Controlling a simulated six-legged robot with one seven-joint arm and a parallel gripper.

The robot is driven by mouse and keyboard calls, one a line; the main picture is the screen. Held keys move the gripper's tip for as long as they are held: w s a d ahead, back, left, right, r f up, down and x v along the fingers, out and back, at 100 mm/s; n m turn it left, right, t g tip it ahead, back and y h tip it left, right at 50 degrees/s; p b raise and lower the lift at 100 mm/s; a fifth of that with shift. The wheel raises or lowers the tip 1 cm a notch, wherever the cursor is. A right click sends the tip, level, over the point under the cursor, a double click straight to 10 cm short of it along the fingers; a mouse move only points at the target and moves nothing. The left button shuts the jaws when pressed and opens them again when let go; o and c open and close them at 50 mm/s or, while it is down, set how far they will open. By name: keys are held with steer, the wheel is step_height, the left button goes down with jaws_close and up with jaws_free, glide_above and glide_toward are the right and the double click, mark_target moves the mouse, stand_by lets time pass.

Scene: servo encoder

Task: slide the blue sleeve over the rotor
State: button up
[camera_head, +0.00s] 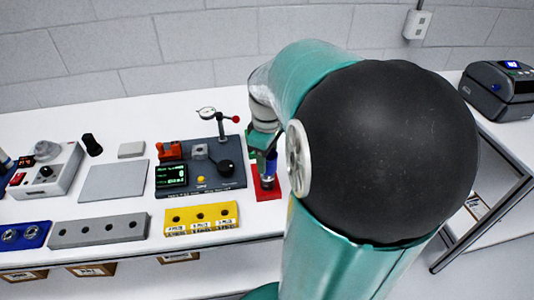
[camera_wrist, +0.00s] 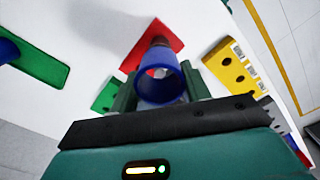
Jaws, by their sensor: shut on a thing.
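The blue sleeve (camera_wrist: 162,86) is an open tube, seen in the wrist view between the green fingers of my gripper (camera_wrist: 158,92). My gripper is shut on it. In the head view the sleeve (camera_head: 270,161) shows as a small blue piece below my gripper (camera_head: 266,150). The red plate (camera_wrist: 165,30) lies beyond the sleeve, and it also shows in the head view (camera_head: 276,194). A dark upright post (camera_head: 267,182), apparently the rotor, stands on this plate, just below the sleeve. I cannot tell whether the two touch or line up.
Left of the red plate is a dark fixture board (camera_head: 218,184) with a dial gauge (camera_head: 207,113) on a stand. A yellow block (camera_head: 202,218) with holes, a grey block (camera_head: 99,230) and a blue block (camera_head: 24,236) line the front. A black printer (camera_head: 499,90) is far right.

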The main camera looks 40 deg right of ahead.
steer(key=shift+f, duration=0.2)
stand_by(0.3)
steer(key=shift+f, duration=0.65)
steer(key=shift+f, duration=0.3)
steer(key=shift+f, duration=0.75)
steer(key=o, duration=1.3)
steer(key=shift+o, duration=0.2)
steer(key=shift+r, duration=0.1)
